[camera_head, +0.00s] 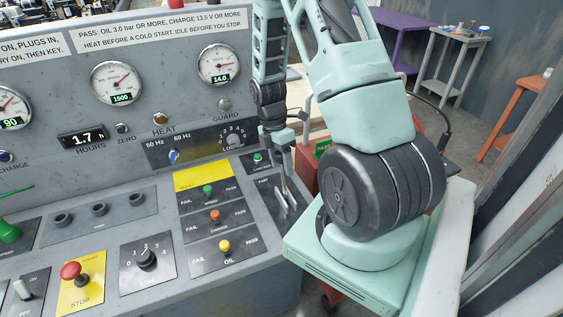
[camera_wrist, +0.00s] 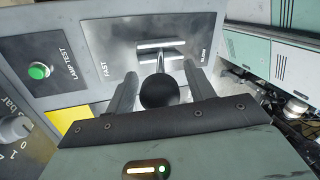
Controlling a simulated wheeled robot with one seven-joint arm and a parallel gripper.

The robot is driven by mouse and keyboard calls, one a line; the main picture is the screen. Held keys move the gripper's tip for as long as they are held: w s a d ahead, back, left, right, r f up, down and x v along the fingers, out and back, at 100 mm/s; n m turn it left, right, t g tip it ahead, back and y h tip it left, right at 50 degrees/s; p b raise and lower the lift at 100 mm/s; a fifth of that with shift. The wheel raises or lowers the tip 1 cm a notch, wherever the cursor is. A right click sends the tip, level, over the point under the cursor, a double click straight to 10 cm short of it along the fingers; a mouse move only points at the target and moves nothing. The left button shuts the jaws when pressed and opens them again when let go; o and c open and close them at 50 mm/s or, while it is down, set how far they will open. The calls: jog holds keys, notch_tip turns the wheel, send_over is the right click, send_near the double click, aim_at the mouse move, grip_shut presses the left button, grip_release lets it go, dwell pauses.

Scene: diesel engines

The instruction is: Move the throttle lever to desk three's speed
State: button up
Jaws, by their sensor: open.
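The throttle lever ends in a black ball knob (camera_wrist: 160,91), seen in the wrist view above a metal plate (camera_wrist: 115,35) marked FAST on the left and SLOW on the right. The knob lies between the two dark fingers of my gripper (camera_wrist: 160,72), which are open with a visible gap on each side. In the head view my gripper (camera_head: 283,150) hangs over the throttle plate (camera_head: 291,212) at the desk's right end, partly hiding the lever. The middle dial (camera_head: 117,83) reads 1500. The 50 Hz / 60 Hz knob (camera_head: 173,156) stands left of my arm.
A lamp test button (camera_wrist: 39,70) is left of the throttle plate. Fail/pass switches (camera_head: 214,216), a load knob (camera_head: 146,257) and a red stop button (camera_head: 71,271) are on the desk. A grey stand (camera_head: 450,55) and purple table (camera_head: 400,25) are behind.

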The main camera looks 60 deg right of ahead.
jog(key=shift+s+f, duration=0.15)
jog(key=shift+f, duration=0.3)
grip_shut()
grip_release()
jog(key=shift+r, duration=0.1)
